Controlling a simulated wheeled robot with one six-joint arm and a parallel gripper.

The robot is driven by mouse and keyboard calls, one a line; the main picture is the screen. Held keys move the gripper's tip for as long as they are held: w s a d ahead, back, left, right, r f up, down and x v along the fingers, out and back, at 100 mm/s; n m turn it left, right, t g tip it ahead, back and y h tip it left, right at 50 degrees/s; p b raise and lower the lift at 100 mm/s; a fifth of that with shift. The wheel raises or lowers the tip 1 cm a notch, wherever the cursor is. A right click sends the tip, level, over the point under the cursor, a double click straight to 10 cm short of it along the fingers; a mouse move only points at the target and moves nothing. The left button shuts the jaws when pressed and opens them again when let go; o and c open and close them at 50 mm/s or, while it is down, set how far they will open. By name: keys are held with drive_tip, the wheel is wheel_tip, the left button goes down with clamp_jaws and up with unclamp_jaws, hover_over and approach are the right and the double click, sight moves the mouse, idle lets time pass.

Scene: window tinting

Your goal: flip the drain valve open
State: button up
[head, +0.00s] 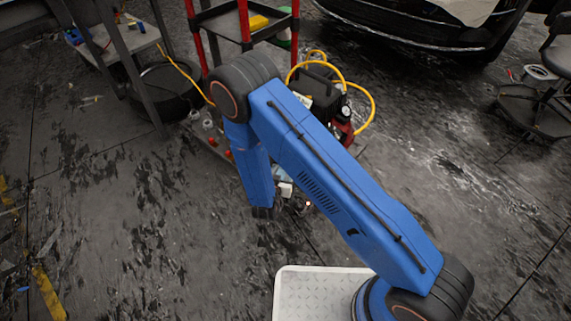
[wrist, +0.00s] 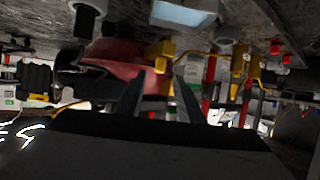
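A compressor with a black top (head: 318,85), a gauge and a yellow hose stands behind my arm in the head view. Its red tank (wrist: 118,58) fills the upper left of the wrist view, which looks upside down, with floor at the top. A small yellow fitting (wrist: 160,52), probably the drain valve, shows at the tank's right end; I cannot tell whether it is open or shut. My gripper (wrist: 158,92) has its two dark fingers apart with nothing visibly held. The fitting appears beyond the fingertips, between them; contact cannot be told. The arm hides the valve in the head view.
A car (head: 430,30) is at the back right, and a stool (head: 540,105) at the right. The left floor is mostly clear.

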drive_tip(key=x, duration=0.7)
clamp_jaws()
